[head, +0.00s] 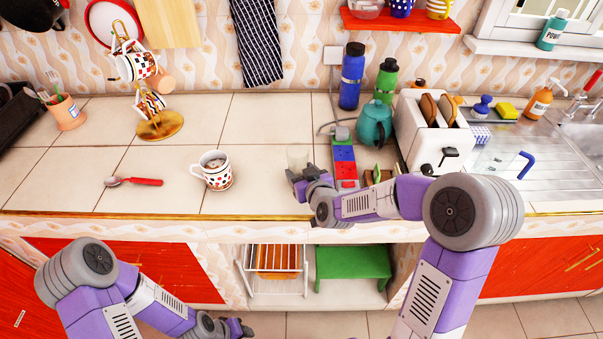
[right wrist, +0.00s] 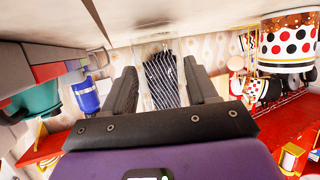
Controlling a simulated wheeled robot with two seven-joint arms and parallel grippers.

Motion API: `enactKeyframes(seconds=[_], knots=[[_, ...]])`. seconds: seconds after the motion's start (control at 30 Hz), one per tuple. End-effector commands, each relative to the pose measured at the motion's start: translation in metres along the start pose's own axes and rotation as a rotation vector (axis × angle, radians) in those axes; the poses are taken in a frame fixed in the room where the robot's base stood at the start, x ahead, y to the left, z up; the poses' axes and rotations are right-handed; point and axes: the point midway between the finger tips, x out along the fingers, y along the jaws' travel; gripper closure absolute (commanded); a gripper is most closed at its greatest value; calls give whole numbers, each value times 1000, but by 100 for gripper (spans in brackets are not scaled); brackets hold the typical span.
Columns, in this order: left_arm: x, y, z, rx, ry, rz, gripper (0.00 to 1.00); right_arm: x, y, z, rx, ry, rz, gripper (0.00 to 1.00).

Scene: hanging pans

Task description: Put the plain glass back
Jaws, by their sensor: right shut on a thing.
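The plain clear glass (head: 298,157) is at the middle of the counter, left of the colored block strip. My right gripper (head: 297,178) is shut on it from the near side. In the right wrist view the see-through glass (right wrist: 158,68) is between the two dark fingers of my right gripper (right wrist: 162,88). The glass looks upright; I cannot tell whether its base touches the counter. My left gripper (head: 238,326) is low in front of the counter, away from the glass, and its jaw state is unclear.
A dotted mug (head: 214,171) and red-handled spoon (head: 134,181) lie to the left. A mug tree (head: 160,125) stands behind them. The colored strip (head: 344,163), teal teapot (head: 375,125) and toaster (head: 435,132) crowd the right. A red shelf (head: 400,20) holds cups. Counter behind the glass is clear.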

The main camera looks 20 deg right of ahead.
Motion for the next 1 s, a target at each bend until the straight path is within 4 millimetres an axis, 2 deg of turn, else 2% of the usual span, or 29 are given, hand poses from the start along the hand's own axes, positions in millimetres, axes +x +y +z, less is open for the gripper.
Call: enactKeyframes(seconds=[0.1,0.13,0.3,0.7,0.87,1.0], knots=[[5,-2,0,0,0,0,57,2,0,3,0,2,1,82],[4,-2,0,0,0,0,57,1,0,4,0,-1,1,39],[3,-1,0,0,0,0,57,1,0,3,0,-1,1,17],[-2,1,0,0,0,0,57,-4,0,-2,0,0,1,17],[-6,2,0,0,0,0,57,-34,1,-2,0,1,2,17],[-10,4,0,0,0,0,57,-68,1,-2,0,1,2,17]])
